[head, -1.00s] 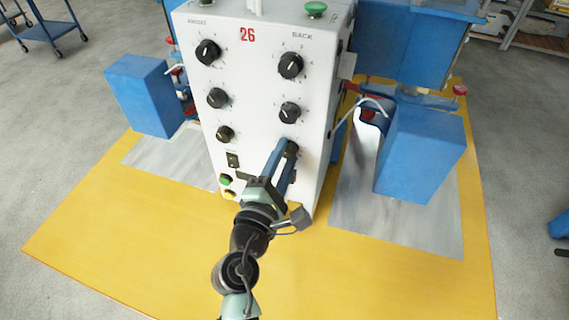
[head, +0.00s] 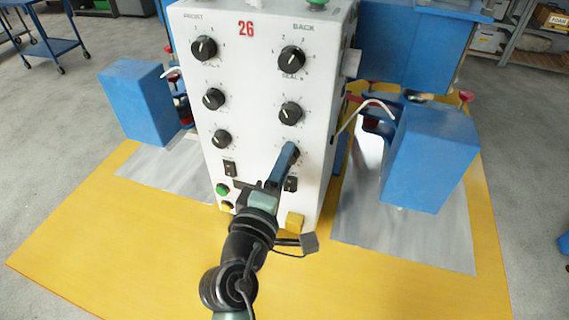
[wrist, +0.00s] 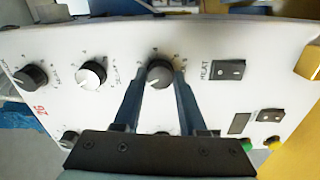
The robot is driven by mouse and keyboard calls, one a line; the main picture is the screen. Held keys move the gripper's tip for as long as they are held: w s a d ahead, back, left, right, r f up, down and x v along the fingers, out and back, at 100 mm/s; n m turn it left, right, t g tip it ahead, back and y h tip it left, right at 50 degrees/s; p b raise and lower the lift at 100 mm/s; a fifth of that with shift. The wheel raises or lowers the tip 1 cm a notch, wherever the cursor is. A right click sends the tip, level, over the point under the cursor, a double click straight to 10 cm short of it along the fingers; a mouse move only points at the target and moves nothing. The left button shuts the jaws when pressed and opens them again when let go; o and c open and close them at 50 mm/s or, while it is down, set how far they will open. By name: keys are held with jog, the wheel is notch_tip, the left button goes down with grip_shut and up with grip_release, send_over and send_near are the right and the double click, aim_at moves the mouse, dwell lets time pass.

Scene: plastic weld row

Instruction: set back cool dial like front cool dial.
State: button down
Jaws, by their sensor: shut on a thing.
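The back cool dial (wrist: 160,73) is a black knob with a pale pointer mark, lowest in the right column of the white panel. In the head view, the same back cool dial (head: 294,154) is partly covered by my gripper. My gripper (wrist: 158,80) is shut on it, with one blue finger on each side of the knob. In the head view, my gripper (head: 290,151) reaches up to the panel from below. The front cool dial (head: 221,139) is the lowest black knob in the left column and stands uncovered. Its exact setting is too small to read.
Other black dials, such as the upper back dial (head: 292,59) and the upper front dial (head: 204,48), sit above. A black switch (head: 291,184) is close below my gripper. Blue blocks (head: 432,160) stand on both sides of the white cabinet (head: 250,90) on a yellow base (head: 100,235).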

dwell(0.3)
jog(key=shift+c, duration=2.4)
grip_release()
jog(key=b+v, duration=0.2)
jog(key=v, duration=1.1)
jog(key=shift+r, duration=0.1)
